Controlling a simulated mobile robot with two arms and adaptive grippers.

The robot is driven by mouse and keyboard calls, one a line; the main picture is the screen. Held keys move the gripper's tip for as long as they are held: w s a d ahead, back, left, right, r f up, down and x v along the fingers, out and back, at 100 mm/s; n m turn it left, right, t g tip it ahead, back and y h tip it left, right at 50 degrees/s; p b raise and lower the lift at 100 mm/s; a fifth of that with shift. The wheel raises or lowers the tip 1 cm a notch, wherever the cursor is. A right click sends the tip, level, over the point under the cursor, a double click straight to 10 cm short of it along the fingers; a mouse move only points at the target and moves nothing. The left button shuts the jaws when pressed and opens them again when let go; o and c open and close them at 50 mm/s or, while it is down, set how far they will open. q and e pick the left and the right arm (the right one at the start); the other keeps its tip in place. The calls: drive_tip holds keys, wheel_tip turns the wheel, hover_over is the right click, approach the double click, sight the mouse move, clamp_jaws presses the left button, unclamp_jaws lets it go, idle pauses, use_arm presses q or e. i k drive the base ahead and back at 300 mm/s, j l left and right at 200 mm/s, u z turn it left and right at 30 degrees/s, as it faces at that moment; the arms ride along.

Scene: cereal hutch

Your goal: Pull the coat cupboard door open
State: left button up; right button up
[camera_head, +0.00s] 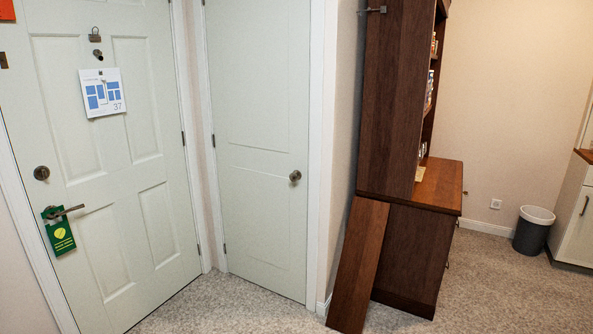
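A pale, plain-panelled door (255,110), likely the coat cupboard door, stands in the middle left of the head view. It looks closed in its white frame. Its round metal knob (295,176) is on the right side, and hinges show along its left edge. Neither of my grippers is in view, so nothing is seen touching the door or the knob.
Another panelled door (145,195) at left carries a lever handle (66,211) and a green hanger (60,236). A dark wooden hutch (412,248) stands at right, with a board (358,265) leaning on it. Carpet (230,305) before the doors is clear. A bin (533,232) stands farther right.

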sight(258, 51)
drive_tip(key=i+l, duration=0.2)
drive_tip(key=i, duration=0.25)
drive_tip(key=i+l+z, duration=0.15)
drive_tip(key=i, duration=0.3)
drive_tip(key=i+l, duration=0.25)
drive_tip(key=i, duration=0.2)
drive_tip(key=i+l+z, duration=0.15)
drive_tip(key=i, duration=0.3)
